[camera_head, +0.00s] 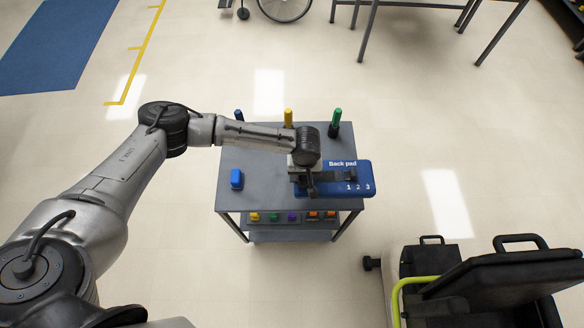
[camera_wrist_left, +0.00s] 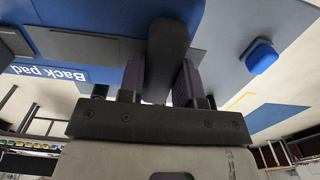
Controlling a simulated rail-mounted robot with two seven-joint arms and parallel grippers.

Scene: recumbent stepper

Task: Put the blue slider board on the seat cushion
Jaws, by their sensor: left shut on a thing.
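The blue slider board (camera_head: 330,189), printed "Back pad" and "1 2 3", is over the right front part of the grey cart top. It carries a dark track and handle. My left gripper (camera_head: 308,183) is at its left part and hides some of it. In the left wrist view the gripper (camera_wrist_left: 160,85) is shut on the board's dark upright handle, with the blue board (camera_wrist_left: 105,12) beyond. I cannot tell whether the board touches the cart. The seat cushion appears to be the black pad (camera_head: 505,275) of the machine at the lower right. My right gripper is not in view.
A yellow-green bar (camera_head: 405,288) edges the machine. Open floor separates cart and machine.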

